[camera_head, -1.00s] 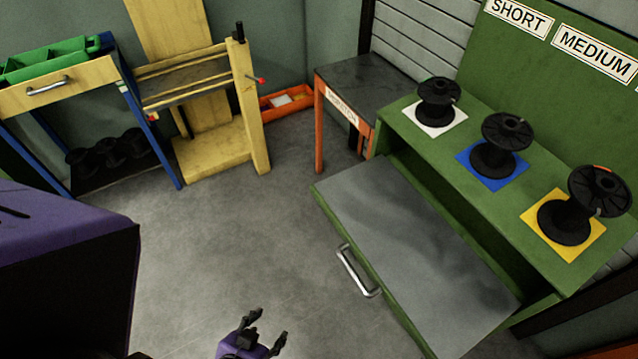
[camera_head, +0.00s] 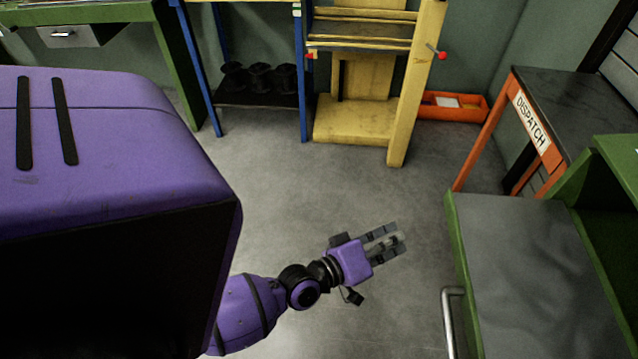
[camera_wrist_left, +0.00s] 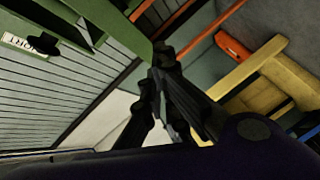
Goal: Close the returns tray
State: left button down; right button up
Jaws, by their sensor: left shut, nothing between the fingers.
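The returns tray (camera_head: 530,265) is a wide grey-topped drawer with a green edge. It stands pulled out from the green bench (camera_head: 610,190) at the right of the head view, cut off by the frame's edge. Its metal bar handle (camera_head: 448,325) is on the left-facing front. My right gripper is not in view.
An orange-legged table marked DISPATCH (camera_head: 530,121) stands beyond the tray. A yellow wooden rack (camera_head: 360,115) and an orange bin (camera_head: 450,108) are at the back. The grey floor (camera_head: 330,190) between is clear.

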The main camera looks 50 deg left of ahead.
pick_arm(q)
jog(key=shift+w+a+r+n+t+y, duration=0.9)
jog(key=shift+w+a+r+n+y, duration=1)
jog(key=shift+n, duration=1.9)
jog(key=w+d+f+h+p, duration=0.1)
jog(key=w+d, duration=0.1)
jog(key=w, duration=0.8)
jog(key=shift+w, duration=0.3)
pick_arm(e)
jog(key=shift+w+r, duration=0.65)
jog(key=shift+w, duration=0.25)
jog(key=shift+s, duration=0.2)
